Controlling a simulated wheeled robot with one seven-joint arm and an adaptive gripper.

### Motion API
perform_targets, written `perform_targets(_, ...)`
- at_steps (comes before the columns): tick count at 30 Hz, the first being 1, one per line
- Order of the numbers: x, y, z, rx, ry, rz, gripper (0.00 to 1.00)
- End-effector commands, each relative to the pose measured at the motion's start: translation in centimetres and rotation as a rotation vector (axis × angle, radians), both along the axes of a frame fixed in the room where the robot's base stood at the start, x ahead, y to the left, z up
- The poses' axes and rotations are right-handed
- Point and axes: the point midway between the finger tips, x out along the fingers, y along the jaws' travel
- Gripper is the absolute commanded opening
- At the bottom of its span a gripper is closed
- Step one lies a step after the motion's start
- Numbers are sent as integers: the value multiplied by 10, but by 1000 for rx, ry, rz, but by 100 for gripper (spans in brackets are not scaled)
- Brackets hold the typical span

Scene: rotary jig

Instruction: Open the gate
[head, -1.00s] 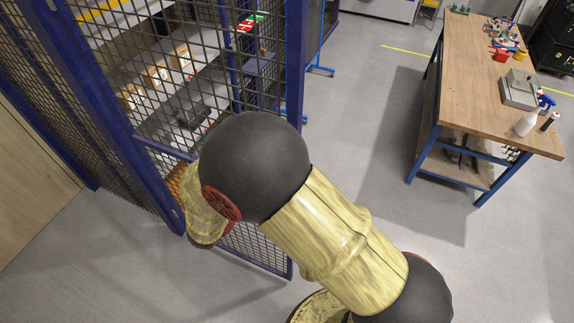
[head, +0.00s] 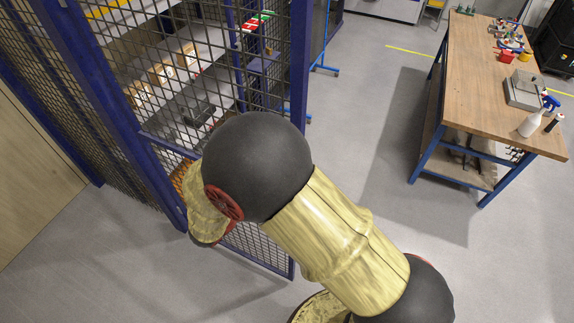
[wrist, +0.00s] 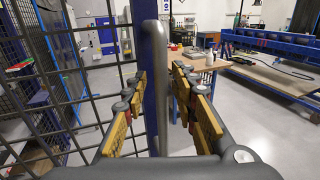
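The gate (head: 265,90) is a blue-framed wire mesh panel in the head view, left of centre. It stands at an angle to the blue post on its left, and my arm covers part of it. In the wrist view, a grey upright bar handle (wrist: 153,75) stands in front of the gate's blue edge post. My gripper (wrist: 158,95) is open, with one yellow-padded finger on each side of the handle. Gaps seem to show between the fingers and the bar. My gripper is hidden behind my arm in the head view.
Shelves with boxes (head: 162,72) stand behind the mesh. A wooden workbench (head: 475,75) with tools and bottles stands to the right. Grey floor (head: 365,180) is clear between gate and bench. A wooden panel (head: 30,190) is at the far left.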

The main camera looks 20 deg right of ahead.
Motion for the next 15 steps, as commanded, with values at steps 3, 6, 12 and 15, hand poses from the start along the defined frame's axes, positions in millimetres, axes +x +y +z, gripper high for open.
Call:
perform_targets(3,0,0,0,0,1,0,28)
perform_targets(6,0,0,0,0,1,0,28)
perform_targets(12,-5,13,0,0,1,2,28)
perform_targets(15,-12,29,-1,1,0,4,28)
